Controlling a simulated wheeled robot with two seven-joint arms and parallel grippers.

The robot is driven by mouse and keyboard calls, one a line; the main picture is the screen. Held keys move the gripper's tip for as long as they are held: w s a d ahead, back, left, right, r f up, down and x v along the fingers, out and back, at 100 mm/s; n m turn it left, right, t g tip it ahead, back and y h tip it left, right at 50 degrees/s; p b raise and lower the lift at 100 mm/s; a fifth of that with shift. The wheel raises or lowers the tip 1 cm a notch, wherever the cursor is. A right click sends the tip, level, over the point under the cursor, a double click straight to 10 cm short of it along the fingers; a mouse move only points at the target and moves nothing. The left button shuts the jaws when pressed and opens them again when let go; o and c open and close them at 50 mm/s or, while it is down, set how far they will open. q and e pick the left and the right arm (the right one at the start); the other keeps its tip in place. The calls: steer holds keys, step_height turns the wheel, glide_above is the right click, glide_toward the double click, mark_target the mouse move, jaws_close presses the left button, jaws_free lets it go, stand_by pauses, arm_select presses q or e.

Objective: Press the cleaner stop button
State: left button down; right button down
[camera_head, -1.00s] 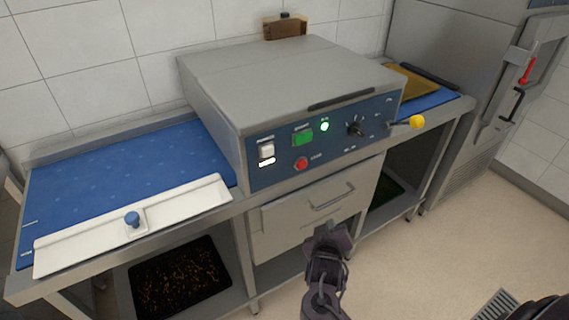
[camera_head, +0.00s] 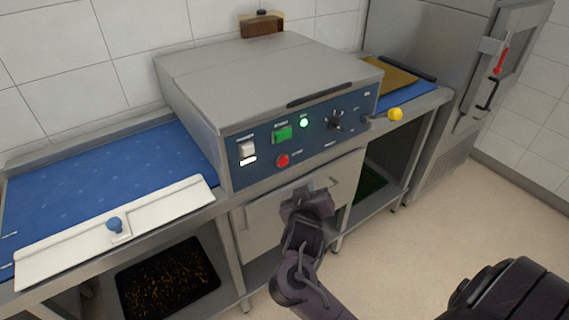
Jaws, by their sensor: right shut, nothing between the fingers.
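The cleaner (camera_head: 270,85) is a grey box with a blue front panel on a steel bench. Its red round stop button (camera_head: 282,160) sits low on the panel, below the green start button (camera_head: 282,134). A small round green lamp (camera_head: 304,123) glows beside the start button. My right gripper (camera_head: 307,197) is shut and empty, in front of the drawer under the panel. It appears below and slightly right of the red button, apart from it. My left gripper is not in view.
A white switch (camera_head: 247,148), a black knob (camera_head: 335,121) and a yellow-ended lever (camera_head: 395,114) are on or beside the panel. A drawer (camera_head: 262,222) lies below. A white board with a blue knob (camera_head: 114,224) lies at left. Open floor is at right.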

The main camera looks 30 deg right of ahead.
mark_target(283, 161)
steer(key=w+b, duration=0.1)
steer(key=w, duration=0.6)
steer(key=shift+w+a, duration=0.3)
steer(key=shift+w, duration=0.1)
stand_by(1.6)
steer(key=shift+w, duration=0.4)
